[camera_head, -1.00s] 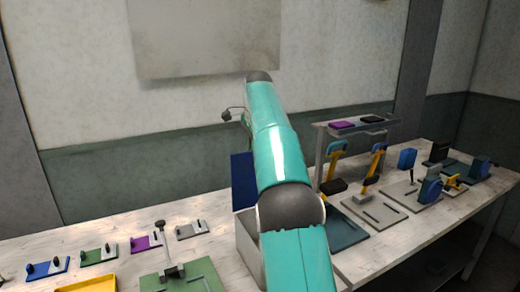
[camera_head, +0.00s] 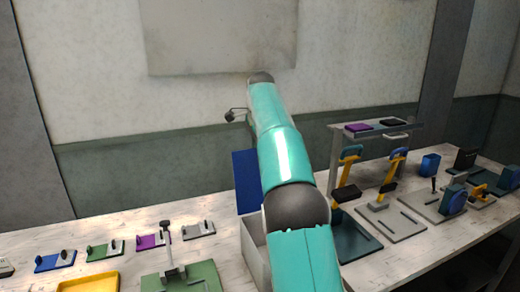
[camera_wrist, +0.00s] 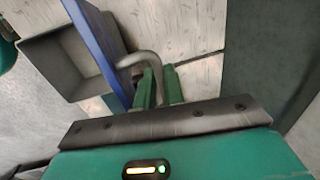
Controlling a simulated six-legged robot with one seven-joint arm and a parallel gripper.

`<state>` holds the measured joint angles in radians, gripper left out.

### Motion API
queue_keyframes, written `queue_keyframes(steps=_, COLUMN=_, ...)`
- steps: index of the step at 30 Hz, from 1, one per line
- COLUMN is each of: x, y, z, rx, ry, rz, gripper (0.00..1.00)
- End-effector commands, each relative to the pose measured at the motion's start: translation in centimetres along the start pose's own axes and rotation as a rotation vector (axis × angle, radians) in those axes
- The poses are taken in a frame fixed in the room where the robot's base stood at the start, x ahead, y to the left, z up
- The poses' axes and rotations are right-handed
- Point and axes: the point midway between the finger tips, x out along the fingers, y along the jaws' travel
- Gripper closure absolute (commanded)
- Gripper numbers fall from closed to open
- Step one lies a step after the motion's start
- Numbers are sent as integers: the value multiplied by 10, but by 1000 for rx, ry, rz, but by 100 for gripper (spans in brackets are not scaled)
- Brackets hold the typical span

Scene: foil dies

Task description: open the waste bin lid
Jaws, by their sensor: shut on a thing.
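The waste bin is a pale grey open box (camera_head: 256,262) on the bench, partly hidden behind my arm in the head view. Its blue lid (camera_head: 246,182) stands raised, near upright, at the box's back. In the wrist view the lid shows nearly edge-on (camera_wrist: 97,42) beside the open grey box (camera_wrist: 58,66), whose inside looks empty. A bent grey metal handle (camera_wrist: 140,59) sticks out from the lid. My gripper (camera_wrist: 159,85) has its green fingers shut around this handle. In the head view the gripper is hidden behind my arm.
Left of the bin are a green plate with a grey lever (camera_head: 172,245), a yellow tray (camera_head: 88,284) and several small latch plates. Right are a grey shelf frame (camera_head: 375,131) and several clamp and die fixtures. A wall stands behind the bench.

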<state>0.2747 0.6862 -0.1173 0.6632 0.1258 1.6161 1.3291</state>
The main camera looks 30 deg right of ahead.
Motion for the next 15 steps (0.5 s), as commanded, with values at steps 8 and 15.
queue_keyframes(steps=8, x=-7, y=-3, z=-4, rx=3, ry=15, rz=-24, gripper=100)
queue_keyframes(steps=15, x=-6, y=-3, z=-4, rx=3, ry=12, rz=-22, gripper=68)
